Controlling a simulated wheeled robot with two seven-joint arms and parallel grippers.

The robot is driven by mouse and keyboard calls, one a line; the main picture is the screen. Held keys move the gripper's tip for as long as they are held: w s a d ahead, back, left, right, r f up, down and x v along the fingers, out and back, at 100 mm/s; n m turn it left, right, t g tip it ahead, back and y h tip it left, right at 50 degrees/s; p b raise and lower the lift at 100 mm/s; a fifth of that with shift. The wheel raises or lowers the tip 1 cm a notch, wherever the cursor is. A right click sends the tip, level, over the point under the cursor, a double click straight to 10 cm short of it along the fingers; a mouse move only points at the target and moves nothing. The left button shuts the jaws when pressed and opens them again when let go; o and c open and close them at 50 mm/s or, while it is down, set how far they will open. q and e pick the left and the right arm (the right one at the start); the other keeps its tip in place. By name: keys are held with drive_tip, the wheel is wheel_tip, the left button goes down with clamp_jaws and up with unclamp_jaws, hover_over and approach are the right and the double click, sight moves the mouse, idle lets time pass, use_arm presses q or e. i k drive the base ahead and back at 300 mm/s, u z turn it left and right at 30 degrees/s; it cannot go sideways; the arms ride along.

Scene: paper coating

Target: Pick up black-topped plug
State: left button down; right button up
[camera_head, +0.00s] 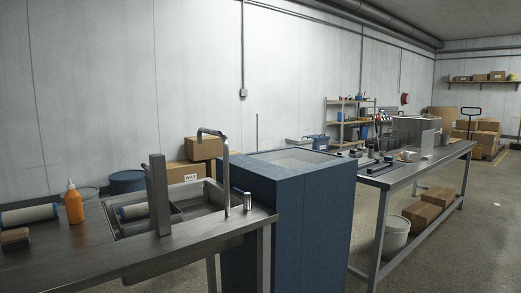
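I cannot pick out a black-topped plug for certain. A small silvery cylinder (247,201) stands upright at the right end of the metal sink counter (70,255), to the right of the bent tap pipe (226,175). Its top is too small to make out clearly. Several small dark items (376,166) lie on the long metal table to the right, too small to tell apart. Neither of my grippers shows in the head view.
A grey upright post (159,195) rises at the sink. A blue open-topped cabinet (290,225) stands between sink and long table (425,165). Open floor (475,225) lies at the right.

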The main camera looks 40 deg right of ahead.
sight(370, 148)
drive_tip(key=u, duration=1.6)
drive_tip(key=i, duration=3.65)
drive_tip(key=z, duration=2.05)
drive_tip(key=i, duration=4)
drive_tip(key=z, duration=2.75)
drive_tip(key=i, duration=1.8)
